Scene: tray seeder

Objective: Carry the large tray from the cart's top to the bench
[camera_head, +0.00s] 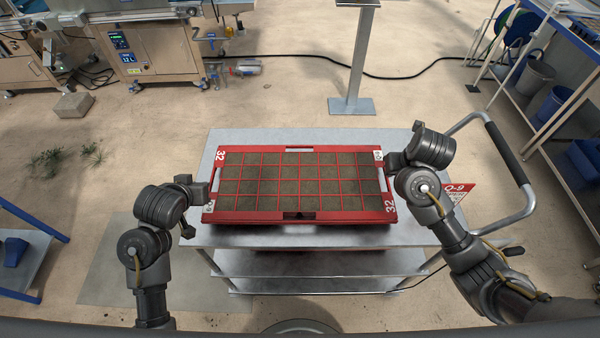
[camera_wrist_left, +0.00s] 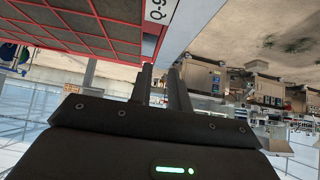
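The large red tray (camera_head: 300,217) is divided into soil-filled cells. It lies on the grey top of the cart (camera_head: 330,138), label 32 at its corners. My left gripper (camera_head: 203,190) is at the tray's left end, low by the rim. In the left wrist view its two fingers (camera_wrist_left: 163,75) stand a narrow gap apart, tips close to the red tray rim (camera_wrist_left: 138,50); I see nothing clearly clamped between them. My right gripper (camera_head: 388,165) is at the tray's right end, close to the rim; its fingers are too hidden to read.
The cart's curved push handle (camera_head: 510,150) and a red Q-9 sign (camera_head: 458,192) are at its right. A metal post (camera_head: 355,65) stands behind the cart. Floor between is mostly clear.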

